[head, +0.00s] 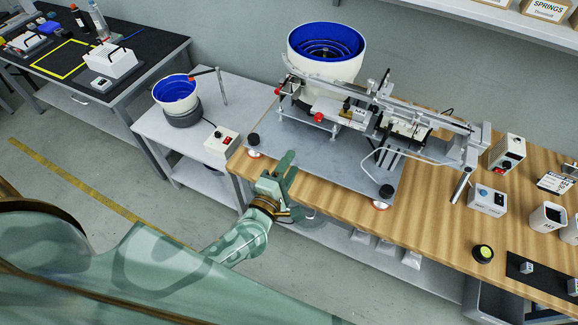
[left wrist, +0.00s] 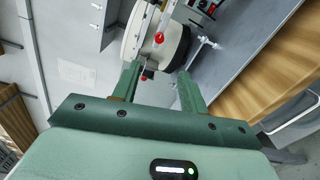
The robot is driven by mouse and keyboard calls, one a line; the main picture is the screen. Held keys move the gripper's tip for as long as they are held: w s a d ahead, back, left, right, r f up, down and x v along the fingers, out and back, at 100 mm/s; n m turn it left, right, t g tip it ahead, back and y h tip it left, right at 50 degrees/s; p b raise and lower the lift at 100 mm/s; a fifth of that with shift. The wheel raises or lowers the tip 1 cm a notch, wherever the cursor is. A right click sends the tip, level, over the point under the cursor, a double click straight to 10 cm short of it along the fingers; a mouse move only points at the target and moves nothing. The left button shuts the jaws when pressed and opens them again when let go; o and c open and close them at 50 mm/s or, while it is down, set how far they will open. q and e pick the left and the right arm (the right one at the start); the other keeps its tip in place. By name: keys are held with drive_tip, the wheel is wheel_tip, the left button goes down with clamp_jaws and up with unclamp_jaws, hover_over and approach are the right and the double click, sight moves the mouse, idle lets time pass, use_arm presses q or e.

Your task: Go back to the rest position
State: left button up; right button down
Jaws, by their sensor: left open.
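My left gripper (head: 286,168) is open and empty, in front of the wooden bench's front left edge, near the grey base plate of the gantry machine. Its two green fingers also show in the left wrist view (left wrist: 160,88), spread apart with nothing between them. Beyond them the wrist view shows a white bowl (left wrist: 160,42) and red knobs of the machine. In the head view the machine (head: 375,115) stands on its plate, with a large blue-lined bowl feeder (head: 327,50) behind it. My right gripper is not in view.
A small white table (head: 205,95) at left holds a smaller blue bowl feeder (head: 176,94) and a switch box (head: 221,143). The wooden bench (head: 330,205) carries boxes, cups and a dark mat (head: 545,277) at right. Open floor lies at front left.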

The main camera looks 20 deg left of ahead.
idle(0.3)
use_arm(q)
drive_tip(key=s+f+m+g+h+b, duration=0.1)
drive_tip(key=s+f+m+g, duration=0.45)
drive_tip(key=f, duration=0.75)
drive_tip(key=s+f+m+g+h+b, duration=0.1)
drive_tip(key=s+f+m+g, duration=0.2)
drive_tip(key=s+f+m, duration=0.65)
drive_tip(key=s+a+f+m+g+y+b, duration=0.1)
drive_tip(key=s+a+f+m+g+b, duration=0.1)
drive_tip(key=s+f, duration=0.8)
drive_tip(key=s+a+f+m+g+y+b, duration=0.1)
drive_tip(key=s+a+f+m+g, duration=0.4)
drive_tip(key=s+f, duration=0.5)
drive_tip(key=s+m+g, duration=0.1)
drive_tip(key=s, duration=0.5)
drive_tip(key=shift+f+g+y+b, duration=0.3)
drive_tip(key=shift+f+g+b, duration=0.05)
